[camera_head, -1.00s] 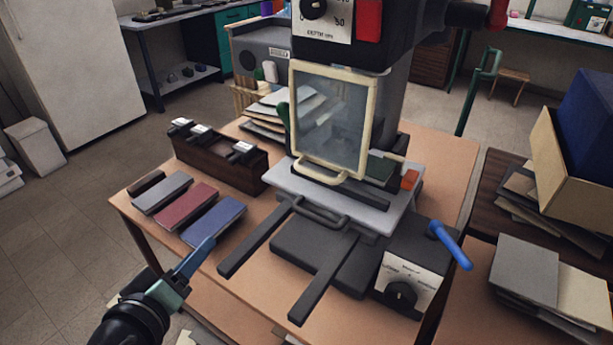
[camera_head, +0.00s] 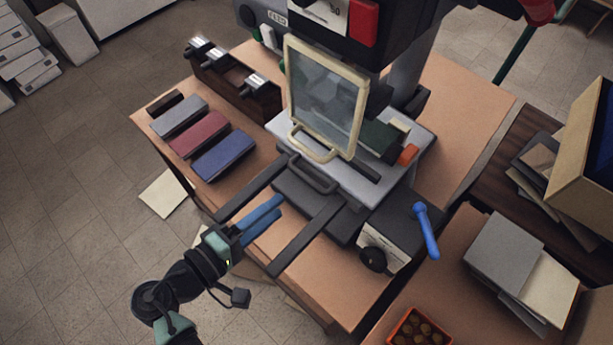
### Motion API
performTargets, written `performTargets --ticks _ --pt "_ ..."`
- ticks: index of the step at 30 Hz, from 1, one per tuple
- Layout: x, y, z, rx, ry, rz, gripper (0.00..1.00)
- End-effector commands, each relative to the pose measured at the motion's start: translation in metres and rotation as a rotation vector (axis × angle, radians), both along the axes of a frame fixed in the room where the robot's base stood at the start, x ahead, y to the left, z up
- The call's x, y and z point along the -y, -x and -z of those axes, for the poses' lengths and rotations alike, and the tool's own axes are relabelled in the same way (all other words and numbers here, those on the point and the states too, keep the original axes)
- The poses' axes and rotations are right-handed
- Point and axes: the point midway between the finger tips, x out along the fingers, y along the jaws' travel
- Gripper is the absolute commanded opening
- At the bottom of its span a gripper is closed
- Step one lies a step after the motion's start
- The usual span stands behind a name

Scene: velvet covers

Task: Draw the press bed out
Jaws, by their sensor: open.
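The press stands on the wooden table, with a cream-framed clear guard (camera_head: 326,98) upright at its front. Its grey press bed (camera_head: 285,127) lies under the guard, with a dark bar handle (camera_head: 313,176) at the front edge. Two dark rails (camera_head: 305,240) reach out from the bed toward the table's front edge. My gripper (camera_head: 268,213) is open and empty, its blue fingers pointing up and right over the rails, short of the handle and apart from it in the picture.
Grey, red and blue covers (camera_head: 199,134) lie left of the press. A dark box with metal-topped tools (camera_head: 236,84) stands behind them. A blue lever (camera_head: 426,231) sticks up at the control box on the right. Stacked boards (camera_head: 504,254) lie farther right.

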Motion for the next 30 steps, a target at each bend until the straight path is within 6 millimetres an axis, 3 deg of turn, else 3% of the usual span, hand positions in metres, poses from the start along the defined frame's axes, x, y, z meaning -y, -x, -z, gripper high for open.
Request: performTargets --ticks 6,12,26,30 --pt "0.034 -0.033 0.009 0.001 -0.002 0.005 0.46" --pt "0.054 -0.055 0.015 0.002 -0.003 0.002 0.46" --pt "0.064 -0.064 0.019 0.002 -0.003 0.0 0.46" --pt "0.064 -0.064 0.019 0.002 -0.003 0.0 0.23"
